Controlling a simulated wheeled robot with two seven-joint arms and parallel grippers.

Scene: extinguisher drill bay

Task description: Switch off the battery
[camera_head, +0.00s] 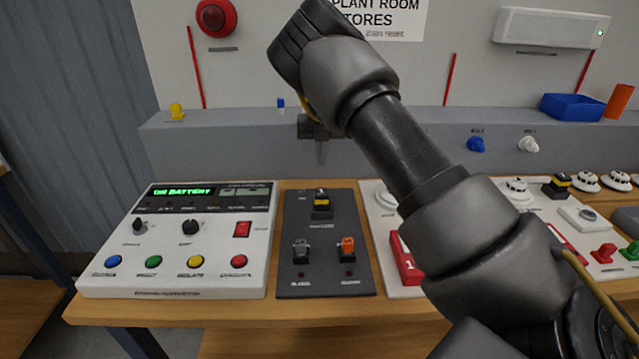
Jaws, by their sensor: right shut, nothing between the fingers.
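A white control panel (180,270) stands at the left of the bench. Its green display (184,191) reads "ON BATTERY". My left gripper is not in view.
My right arm hides part of a white panel (375,235) with a red block (406,262). Detectors and coloured parts lie at the right. The bench front edge is clear.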

